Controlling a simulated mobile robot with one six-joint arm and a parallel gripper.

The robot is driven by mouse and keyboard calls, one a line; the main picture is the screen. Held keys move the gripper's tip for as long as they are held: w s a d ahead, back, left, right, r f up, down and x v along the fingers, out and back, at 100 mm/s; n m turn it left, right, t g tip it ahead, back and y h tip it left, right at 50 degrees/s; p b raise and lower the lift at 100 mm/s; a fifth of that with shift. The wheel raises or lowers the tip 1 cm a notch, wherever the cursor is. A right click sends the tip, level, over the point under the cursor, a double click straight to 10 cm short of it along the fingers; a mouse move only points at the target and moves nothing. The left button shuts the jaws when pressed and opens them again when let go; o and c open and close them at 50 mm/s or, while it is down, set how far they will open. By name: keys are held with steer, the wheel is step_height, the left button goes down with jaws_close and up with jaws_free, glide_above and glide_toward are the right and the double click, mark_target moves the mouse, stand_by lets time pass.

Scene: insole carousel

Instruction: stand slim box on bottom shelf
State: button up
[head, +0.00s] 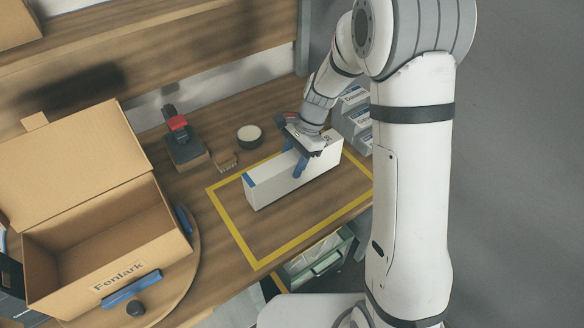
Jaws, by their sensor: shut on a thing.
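The slim box (277,184) is white with a blue strip at its left end. It stands on its long narrow side within the yellow taped rectangle on the wooden bench; I cannot tell whether it touches the bench. My gripper (300,165) comes down from above and is shut on the box, its blue fingers across the box's narrow width. The far finger is mostly hidden behind the box. I cannot tell which surface is the bottom shelf; a wooden shelf (200,45) runs above the back of the bench.
An open cardboard box (120,262) marked Fenlark sits on a round wooden turntable (190,262) at left. A black tool with a red top (180,135) and a round tin (249,134) stand behind the tape. The tape's front area is clear.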

steer(key=shift+d+f, duration=0.1)
steer(key=shift+f, duration=1.75)
steer(key=o, duration=1.1)
steer(key=shift+c, duration=0.2)
steer(key=shift+r, duration=0.1)
